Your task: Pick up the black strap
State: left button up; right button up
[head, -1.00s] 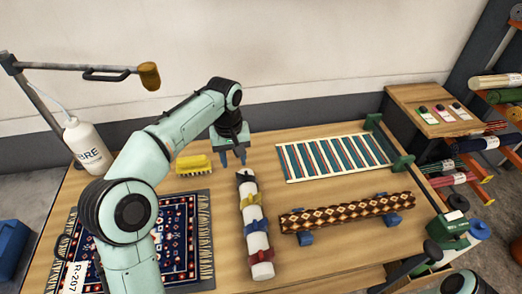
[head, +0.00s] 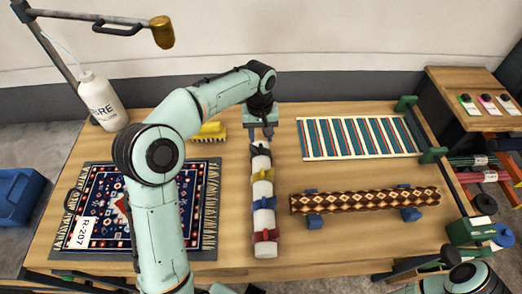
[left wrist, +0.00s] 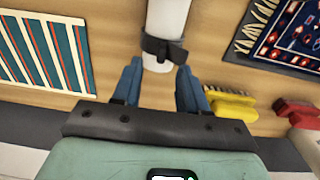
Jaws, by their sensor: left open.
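The black strap (head: 261,149) is wrapped around the far end of a white roll (head: 263,218) on the wooden table. In the left wrist view the black strap (left wrist: 168,50) shows with its dark tab, near the roll's end. My left gripper (head: 262,134) is at that far end, pointing down. Its two blue fingers (left wrist: 159,66) are open and empty, one to each side of the roll's end in the wrist picture. I cannot tell whether they touch the strap. My right gripper is not in view.
The same roll carries yellow (head: 263,175), blue (head: 264,203) and red (head: 266,236) straps. A yellow brush (head: 208,131) and a dark patterned rug (head: 115,205) lie left. A striped rug (head: 358,137) and a patterned roll on blue supports (head: 365,200) lie right.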

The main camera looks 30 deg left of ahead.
aim_at(261, 146)
pick_arm(q)
notch_tip(261, 146, down, 5)
jog(key=shift+s+r, duration=0.1)
jog(key=shift+r, duration=0.1)
grip_shut()
jog(key=shift+r, duration=0.1)
